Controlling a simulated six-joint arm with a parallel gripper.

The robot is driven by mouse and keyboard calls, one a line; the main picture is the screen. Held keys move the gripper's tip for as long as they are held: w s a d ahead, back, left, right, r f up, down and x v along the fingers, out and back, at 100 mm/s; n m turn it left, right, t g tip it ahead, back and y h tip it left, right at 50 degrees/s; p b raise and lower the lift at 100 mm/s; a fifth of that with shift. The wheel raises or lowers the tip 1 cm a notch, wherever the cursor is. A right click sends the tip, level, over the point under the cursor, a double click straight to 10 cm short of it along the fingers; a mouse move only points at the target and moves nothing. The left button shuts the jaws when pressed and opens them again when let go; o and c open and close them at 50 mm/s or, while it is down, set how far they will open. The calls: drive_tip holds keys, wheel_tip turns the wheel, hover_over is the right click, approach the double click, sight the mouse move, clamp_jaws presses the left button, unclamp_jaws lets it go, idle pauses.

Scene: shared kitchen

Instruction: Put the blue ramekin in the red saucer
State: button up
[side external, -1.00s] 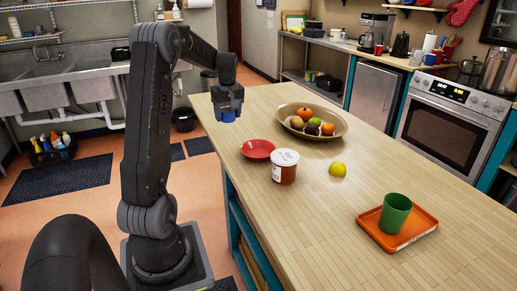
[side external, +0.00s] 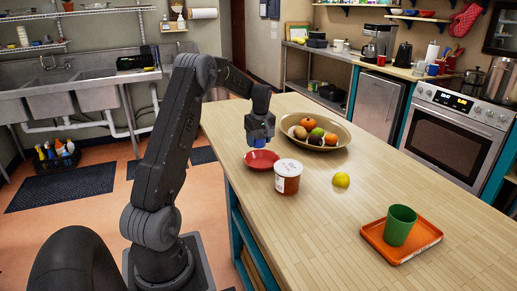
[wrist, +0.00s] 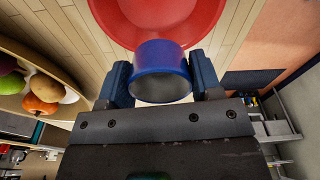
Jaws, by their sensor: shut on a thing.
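The blue ramekin (wrist: 162,60) is between the two fingers of my gripper (wrist: 163,85) in the wrist view, and the fingers are shut on it. In the side external view the ramekin (side external: 260,143) shows just under my gripper (side external: 260,135), close above the back of the red saucer. The red saucer (side external: 261,163) lies on the wooden counter and looks empty. In the wrist view the saucer (wrist: 160,12) is at the top, just beyond the ramekin, which overlaps its edge in the picture. The exact gap between ramekin and saucer is hard to tell.
A white-lidded jar (side external: 288,178) stands close in front of the saucer. A wide fruit bowl (side external: 337,143) is to the right of my gripper. A lemon (side external: 341,180) and an orange tray (side external: 378,241) with a green cup (side external: 400,226) are farther right.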

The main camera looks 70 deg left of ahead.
sight(258, 147)
drive_tip(key=shift+f, duration=1.75)
drive_tip(key=shift+f, duration=0.1)
